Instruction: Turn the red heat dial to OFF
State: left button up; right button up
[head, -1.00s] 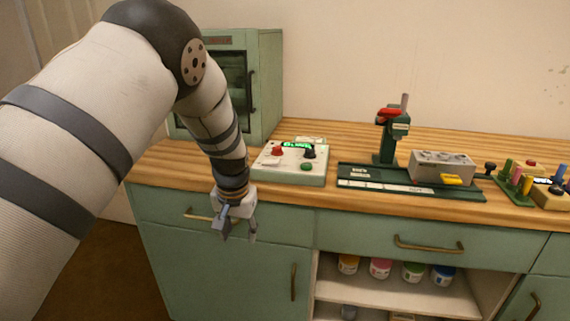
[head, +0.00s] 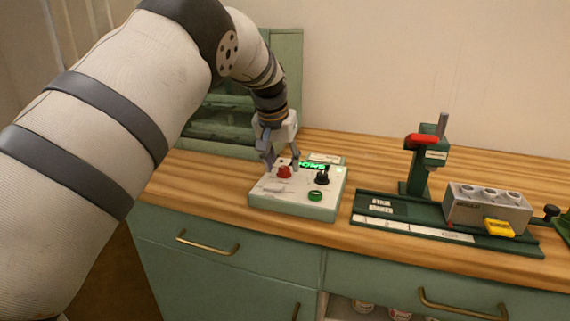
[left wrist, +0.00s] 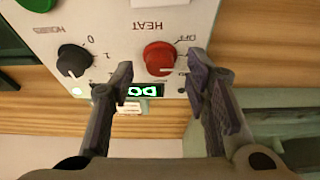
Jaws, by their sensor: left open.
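The red heat dial (head: 284,172) sits on the top left of a pale control box (head: 325,211) on the wooden counter. In the left wrist view the red dial (left wrist: 159,58) shows under the word HEAT, with OFF printed beside it. My left gripper (head: 281,163) is open above the back of the box, close to the dial. In the left wrist view its two fingers (left wrist: 165,80) stand apart, with the dial seen between them; I cannot tell whether they touch it. My right gripper is not in view.
A black dial (head: 322,178) and a green button (head: 315,196) are on the same box. A green cabinet (head: 215,115) stands behind my left arm. A green press with a red lever (head: 422,140) and a grey block (head: 487,209) stand to the right.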

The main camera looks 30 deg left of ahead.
pick_arm(q)
jog(key=shift+w+f, duration=0.25)
jog(key=shift+f, duration=0.3)
grip_shut()
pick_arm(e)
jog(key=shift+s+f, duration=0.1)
pick_arm(q)
jog(key=n, duration=0.2)
jog(key=n+y+b, duration=0.1)
jog(key=n, duration=0.1)
jog(key=shift+w+d+f+g+y, duration=0.1)
jog(key=shift+f+g+y, duration=0.1)
jog(key=shift+g+y, duration=0.1)
jog(key=n+b, duration=0.1)
jog(key=n, duration=0.1)
jog(key=shift+d+n+g+y, duration=0.1)
jog(key=shift+n+g+y, duration=0.2)
jog(key=shift+r+n+g+y+b, duration=0.15)
jog(key=shift+n+g+y+b, duration=0.35)
jog(key=shift+n, duration=0.7)
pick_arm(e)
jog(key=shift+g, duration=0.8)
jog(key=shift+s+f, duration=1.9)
